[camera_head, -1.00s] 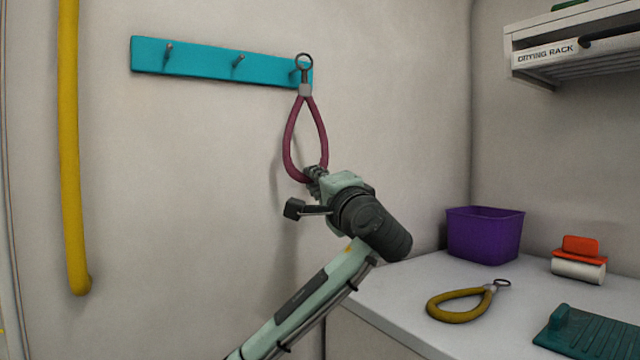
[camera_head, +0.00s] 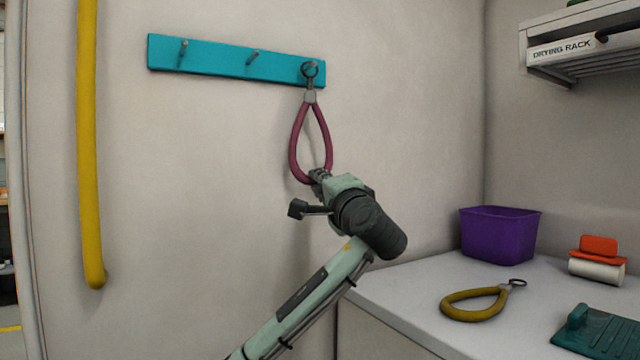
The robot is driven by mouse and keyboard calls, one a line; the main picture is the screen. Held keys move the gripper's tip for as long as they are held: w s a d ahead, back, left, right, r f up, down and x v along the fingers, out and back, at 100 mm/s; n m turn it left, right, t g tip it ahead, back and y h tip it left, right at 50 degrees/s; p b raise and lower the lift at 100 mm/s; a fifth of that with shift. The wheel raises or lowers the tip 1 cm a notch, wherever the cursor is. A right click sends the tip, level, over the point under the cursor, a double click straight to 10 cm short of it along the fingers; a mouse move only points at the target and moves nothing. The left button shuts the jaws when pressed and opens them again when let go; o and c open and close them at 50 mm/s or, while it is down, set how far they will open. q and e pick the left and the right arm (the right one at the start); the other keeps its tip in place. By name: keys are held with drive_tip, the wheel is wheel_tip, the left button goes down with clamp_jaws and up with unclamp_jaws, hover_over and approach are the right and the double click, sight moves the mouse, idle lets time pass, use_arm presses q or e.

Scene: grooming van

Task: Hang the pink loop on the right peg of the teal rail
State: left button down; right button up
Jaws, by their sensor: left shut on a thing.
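The teal rail (camera_head: 220,60) is fixed to the wall and has three pegs. The left peg (camera_head: 183,47) and the middle peg (camera_head: 253,56) are bare. The pink loop (camera_head: 296,139) is upright in front of the rail's right end. Its metal ring (camera_head: 310,70) overlaps the right peg, which is mostly hidden behind it; I cannot tell whether the peg passes through the ring. My left gripper (camera_head: 320,178) is shut on the bottom of the pink loop, below the rail. My right gripper is not in view.
A counter (camera_head: 400,292) at the right bears a yellow loop (camera_head: 474,315), a purple bin (camera_head: 499,235), a red-and-white roller (camera_head: 597,262) and a teal brush (camera_head: 600,335). A drying rack (camera_head: 575,50) hangs upper right. A yellow rail (camera_head: 89,150) stands left.

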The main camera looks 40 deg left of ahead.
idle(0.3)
use_arm(q)
drive_tip(key=c, duration=1.4)
unclamp_jaws()
